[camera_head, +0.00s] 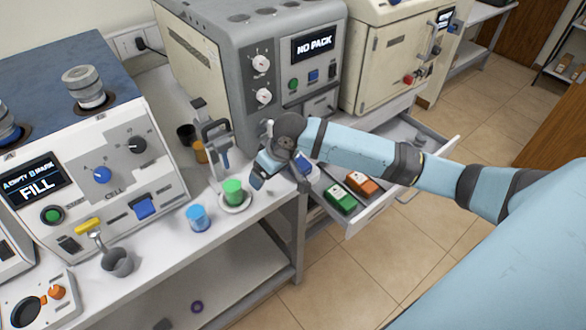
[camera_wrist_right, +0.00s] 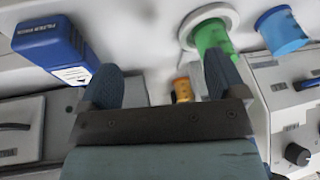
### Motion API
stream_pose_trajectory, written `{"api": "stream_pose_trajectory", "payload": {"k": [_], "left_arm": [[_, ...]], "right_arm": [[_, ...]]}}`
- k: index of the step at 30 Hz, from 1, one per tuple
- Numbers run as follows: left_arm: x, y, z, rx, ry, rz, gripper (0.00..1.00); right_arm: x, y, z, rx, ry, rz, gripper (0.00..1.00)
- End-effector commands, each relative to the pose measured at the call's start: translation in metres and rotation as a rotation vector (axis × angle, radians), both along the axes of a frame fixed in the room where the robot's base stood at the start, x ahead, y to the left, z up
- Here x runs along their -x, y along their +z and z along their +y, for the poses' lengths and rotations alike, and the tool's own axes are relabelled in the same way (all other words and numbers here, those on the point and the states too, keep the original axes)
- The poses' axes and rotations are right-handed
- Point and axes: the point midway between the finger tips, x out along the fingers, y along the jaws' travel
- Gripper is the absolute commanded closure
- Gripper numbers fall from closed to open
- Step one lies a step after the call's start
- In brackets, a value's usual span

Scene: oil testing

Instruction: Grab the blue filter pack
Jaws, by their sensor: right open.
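The blue filter pack (camera_wrist_right: 48,42) shows at the upper left of the right wrist view, with a white label. In the head view only part of the blue pack (camera_head: 304,168) shows, beside my gripper and partly hidden by my arm. My right gripper (camera_head: 268,166) is at the bench edge, between the green cup and the blue pack. In the wrist view the right gripper (camera_wrist_right: 163,85) has its fingers wide apart with nothing between them. The pack lies outside the left finger. My left gripper is not in view.
A green pack (camera_head: 340,197) and an orange pack (camera_head: 362,184) lie in the open drawer (camera_head: 372,206). A green cup (camera_head: 233,190) on a white dish and a blue cup (camera_head: 198,217) stand on the bench. The "NO PACK" machine (camera_head: 225,75) stands behind my gripper.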

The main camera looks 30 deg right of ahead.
Motion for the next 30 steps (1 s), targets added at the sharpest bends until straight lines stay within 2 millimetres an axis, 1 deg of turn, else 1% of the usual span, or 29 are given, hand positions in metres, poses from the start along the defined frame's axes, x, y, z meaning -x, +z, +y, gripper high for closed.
{"api": "stream_pose_trajectory", "payload": {"k": [1, 3, 6, 9, 12, 14, 16, 24, 27, 30], "left_arm": [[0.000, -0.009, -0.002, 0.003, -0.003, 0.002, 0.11], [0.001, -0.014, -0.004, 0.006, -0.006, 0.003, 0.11], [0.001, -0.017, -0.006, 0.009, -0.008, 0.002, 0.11], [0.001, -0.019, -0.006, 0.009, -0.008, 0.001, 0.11], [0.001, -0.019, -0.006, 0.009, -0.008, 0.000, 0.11], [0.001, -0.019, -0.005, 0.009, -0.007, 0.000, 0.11], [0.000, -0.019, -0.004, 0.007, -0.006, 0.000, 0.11], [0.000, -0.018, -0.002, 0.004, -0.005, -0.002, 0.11], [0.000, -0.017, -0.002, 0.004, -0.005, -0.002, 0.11], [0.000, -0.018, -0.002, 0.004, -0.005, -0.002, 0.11]], "right_arm": [[-0.011, 0.011, -0.019, 0.043, -0.024, 0.025, 0.11], [-0.020, 0.028, -0.042, 0.088, -0.065, 0.074, 0.11], [-0.027, 0.049, -0.068, 0.133, -0.118, 0.128, 0.11], [-0.032, 0.065, -0.087, 0.159, -0.161, 0.161, 0.11], [-0.033, 0.071, -0.096, 0.171, -0.184, 0.180, 0.11], [-0.034, 0.068, -0.098, 0.174, -0.190, 0.187, 0.11], [-0.035, 0.059, -0.099, 0.174, -0.192, 0.190, 0.11], [-0.041, 0.007, -0.098, 0.173, -0.190, 0.187, 0.11], [-0.043, -0.004, -0.098, 0.172, -0.190, 0.186, 0.11], [-0.044, -0.010, -0.098, 0.172, -0.189, 0.185, 0.11]]}}
